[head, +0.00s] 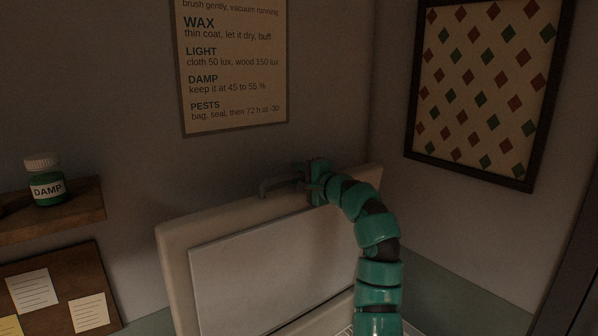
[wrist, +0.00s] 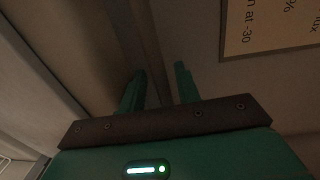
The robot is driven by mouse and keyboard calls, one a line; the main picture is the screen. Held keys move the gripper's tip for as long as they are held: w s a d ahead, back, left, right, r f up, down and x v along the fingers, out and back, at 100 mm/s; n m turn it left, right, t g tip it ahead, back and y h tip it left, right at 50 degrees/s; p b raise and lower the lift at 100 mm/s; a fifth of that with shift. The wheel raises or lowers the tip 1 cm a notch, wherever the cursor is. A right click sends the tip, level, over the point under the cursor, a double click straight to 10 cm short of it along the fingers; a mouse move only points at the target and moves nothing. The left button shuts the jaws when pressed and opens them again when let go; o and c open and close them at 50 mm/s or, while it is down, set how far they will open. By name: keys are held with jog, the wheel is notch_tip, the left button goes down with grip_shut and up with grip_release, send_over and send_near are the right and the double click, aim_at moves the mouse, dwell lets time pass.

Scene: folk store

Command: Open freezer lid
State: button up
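The freezer lid (head: 172,262) stands raised and tilted back near the wall in the head view, its pale inner panel facing me. A bar handle (head: 279,185) shows at its top edge. My gripper (head: 308,182) is at the top edge, by the right end of the handle. In the wrist view the two fingers of my gripper (wrist: 160,80) stand apart with a gap between them. A brownish strip runs behind or between the fingers; I cannot tell if it is the handle. The freezer's inside is mostly hidden by my arm and the frame edge.
A wooden shelf (head: 62,211) with a green jar labelled DAMP (head: 46,184) is at the left, above a board with notes (head: 80,270). A text poster (head: 232,70) hangs behind the lid. A framed diamond-pattern picture (head: 485,85) hangs at the right.

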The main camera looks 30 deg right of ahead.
jog(key=shift+w, duration=0.15)
grip_shut()
jog(key=shift+f, duration=0.1)
jog(key=shift+s+d+f, duration=0.1)
jog(key=shift+s, duration=0.3)
jog(key=s+d+f+t+b, duration=0.1)
jog(key=s+f+b, duration=0.1)
jog(key=s, duration=0.5)
jog(key=s+d+f+t+b, duration=0.1)
jog(key=s+t+b, duration=0.1)
jog(key=s, duration=0.6)
jog(key=shift+s+f+b, duration=0.15)
jog(key=shift+f+b, duration=0.2)
jog(key=shift+f, duration=0.05)
